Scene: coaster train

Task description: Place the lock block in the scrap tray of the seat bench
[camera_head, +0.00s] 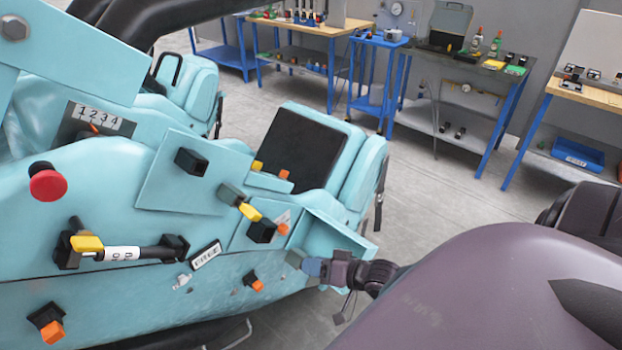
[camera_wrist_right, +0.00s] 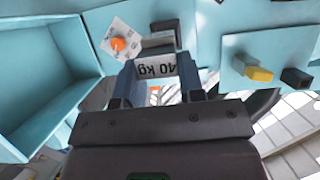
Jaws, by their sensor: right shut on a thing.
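My right gripper (camera_head: 310,266) is at the right end of the light-blue coaster car (camera_head: 250,290), near its open blue box (camera_head: 340,234). It is shut on a small grey block, taken as the lock block (camera_head: 295,258), mostly hidden by the fingers. A blue tray (camera_head: 578,153) with a white label, too small to read, sits under the wooden bench (camera_head: 590,95) at far right. My left gripper is out of view.
The car's side carries a red knob (camera_head: 47,183), yellow and orange handles and black blocks. Blue-legged workbenches (camera_head: 465,65) line the back wall. Grey floor (camera_head: 430,190) lies open between car and benches. My dark arm fills the lower right.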

